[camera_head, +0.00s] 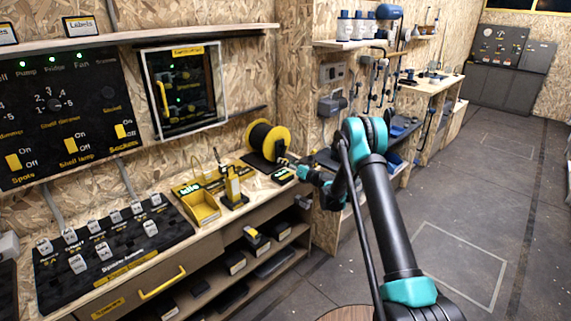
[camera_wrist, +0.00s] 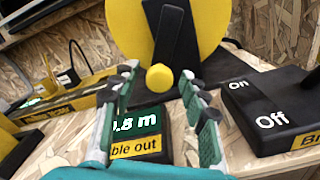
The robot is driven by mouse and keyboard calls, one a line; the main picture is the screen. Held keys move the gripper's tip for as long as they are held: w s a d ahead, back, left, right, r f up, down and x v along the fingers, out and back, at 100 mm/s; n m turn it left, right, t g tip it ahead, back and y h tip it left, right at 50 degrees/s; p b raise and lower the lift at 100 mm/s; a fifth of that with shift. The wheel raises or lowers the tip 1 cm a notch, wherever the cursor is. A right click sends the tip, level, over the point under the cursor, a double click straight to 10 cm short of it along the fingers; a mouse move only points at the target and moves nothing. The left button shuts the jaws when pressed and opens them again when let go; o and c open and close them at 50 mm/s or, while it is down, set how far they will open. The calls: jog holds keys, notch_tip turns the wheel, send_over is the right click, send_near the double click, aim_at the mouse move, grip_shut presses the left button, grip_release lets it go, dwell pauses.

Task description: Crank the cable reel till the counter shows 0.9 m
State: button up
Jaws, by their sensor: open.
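The cable reel (camera_head: 266,126) stands on the bench in the head view. Its yellow disc (camera_wrist: 207,25) fills the top middle of the wrist view. A dark crank arm (camera_wrist: 174,38) hangs downward on it, ending in a round yellow knob (camera_wrist: 159,77). My gripper (camera_wrist: 158,82) is open; the knob appears between its fingertips, with no visible grip on it. I cannot tell its depth between the fingers. The green counter (camera_wrist: 140,121) lies below and reads 0.8 m, its first digit partly hidden by the left finger. The label under it ends in "ble out".
A yellow-edged device (camera_wrist: 62,103) with a cable lies at left. In the head view, a yellow bin (camera_head: 199,208) is on the bench; floor at right is clear.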

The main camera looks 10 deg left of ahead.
jog(key=v, duration=1.1)
jog(key=shift+s+d, duration=0.1)
